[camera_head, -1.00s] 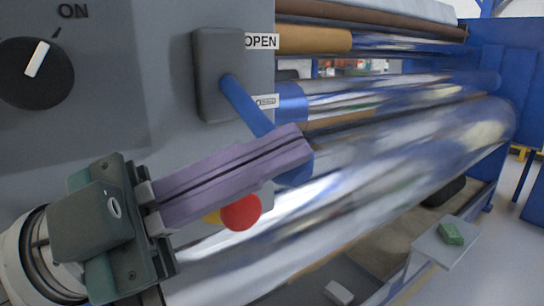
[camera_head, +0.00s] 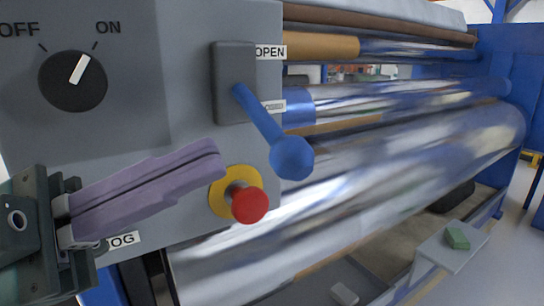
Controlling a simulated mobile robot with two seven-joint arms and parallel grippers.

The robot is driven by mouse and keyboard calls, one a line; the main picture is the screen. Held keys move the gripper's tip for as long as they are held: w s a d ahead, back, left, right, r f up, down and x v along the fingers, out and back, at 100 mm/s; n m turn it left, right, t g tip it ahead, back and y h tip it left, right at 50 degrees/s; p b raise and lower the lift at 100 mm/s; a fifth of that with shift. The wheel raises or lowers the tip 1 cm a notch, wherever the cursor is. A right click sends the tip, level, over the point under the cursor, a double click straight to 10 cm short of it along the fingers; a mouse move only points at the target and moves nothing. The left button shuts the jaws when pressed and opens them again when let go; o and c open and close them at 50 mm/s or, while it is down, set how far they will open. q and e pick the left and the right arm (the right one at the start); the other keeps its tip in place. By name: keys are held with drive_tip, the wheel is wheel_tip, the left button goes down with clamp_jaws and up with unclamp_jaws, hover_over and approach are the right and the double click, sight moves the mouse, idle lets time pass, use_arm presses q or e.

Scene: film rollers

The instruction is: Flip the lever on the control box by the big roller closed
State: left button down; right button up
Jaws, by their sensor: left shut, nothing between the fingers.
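The grey control box (camera_head: 130,130) fills the left of the view. Its blue lever (camera_head: 262,122) comes out of a dark grey housing (camera_head: 234,62) and slants down to the right, ending in a round blue knob (camera_head: 292,158). An OPEN label (camera_head: 270,52) sits at the upper right of the housing, and a smaller label (camera_head: 273,106), partly hidden by the lever, is lower. My left gripper (camera_head: 215,160) is shut and empty, its purple fingers pointing right, apart from the lever and to the left of the knob. My right gripper is not in view.
A red stop button (camera_head: 249,205) on a yellow ring is just below my left fingertips. A rotary knob (camera_head: 73,80) points to ON. The big shiny roller (camera_head: 400,165) runs behind and right of the lever. A small stand (camera_head: 450,250) holds a green object (camera_head: 457,237).

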use_arm(q)
drive_tip(key=shift+v, duration=1.55)
drive_tip(key=shift+d, duration=0.15)
